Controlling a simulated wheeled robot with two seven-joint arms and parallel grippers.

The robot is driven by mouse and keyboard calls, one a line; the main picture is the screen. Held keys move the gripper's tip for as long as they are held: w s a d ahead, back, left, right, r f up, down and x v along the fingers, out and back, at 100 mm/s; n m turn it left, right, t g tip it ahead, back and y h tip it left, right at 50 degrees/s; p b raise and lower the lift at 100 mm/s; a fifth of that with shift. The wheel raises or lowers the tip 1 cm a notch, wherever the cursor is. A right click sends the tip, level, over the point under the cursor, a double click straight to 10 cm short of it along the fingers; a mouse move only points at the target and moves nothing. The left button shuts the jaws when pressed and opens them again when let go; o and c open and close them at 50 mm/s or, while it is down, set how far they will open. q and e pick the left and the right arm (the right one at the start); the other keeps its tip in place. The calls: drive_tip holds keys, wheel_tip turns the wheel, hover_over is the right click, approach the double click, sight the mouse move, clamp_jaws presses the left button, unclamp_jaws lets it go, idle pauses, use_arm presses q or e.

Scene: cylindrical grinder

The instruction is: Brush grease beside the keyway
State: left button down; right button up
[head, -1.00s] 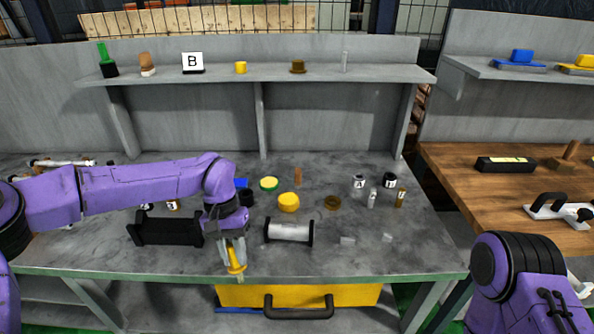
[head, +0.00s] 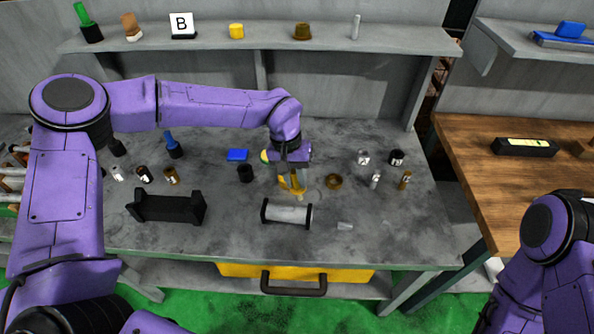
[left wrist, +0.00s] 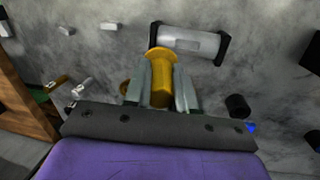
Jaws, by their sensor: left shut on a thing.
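My left gripper (head: 292,180) is shut on a yellow tool (left wrist: 160,78). In the left wrist view the tool is a yellow cylinder with a wider flared end, between the grey fingers. In the head view the gripper points down just behind a pale grey shaft (head: 287,214) in a black-ended cradle. In the left wrist view the shaft (left wrist: 188,42) lies just beyond the tool's flared end; I cannot tell whether they touch. No keyway or grease can be made out. My right gripper is out of view; only part of my right arm shows.
An empty-looking black cradle (head: 166,208) stands left of the shaft. A brown ring (head: 334,181), a black cup (head: 245,173), a blue block (head: 238,155) and several small bottles surround the gripper. A small clear piece (head: 345,226) lies right of the shaft. The bench front is mostly clear.

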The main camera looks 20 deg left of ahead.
use_arm(q)
drive_tip(key=shift+w+f, duration=0.1)
drive_tip(key=shift+w, duration=0.1)
drive_tip(key=shift+p, duration=0.5)
drive_tip(key=shift+s+f, duration=0.15)
drive_tip(key=shift+f, duration=0.05)
drive_tip(key=b+x, duration=0.1)
drive_tip(key=x, duration=0.1)
drive_tip(key=a+b+x, duration=0.1)
drive_tip(key=x, duration=0.1)
drive_tip(key=shift+w+d+f, duration=0.15)
drive_tip(key=shift+w+f, duration=0.05)
drive_tip(key=shift+f, duration=0.25)
drive_tip(key=shift+s+r, duration=0.1)
drive_tip(key=shift+f+b, duration=0.3)
drive_tip(key=shift+f, duration=0.15)
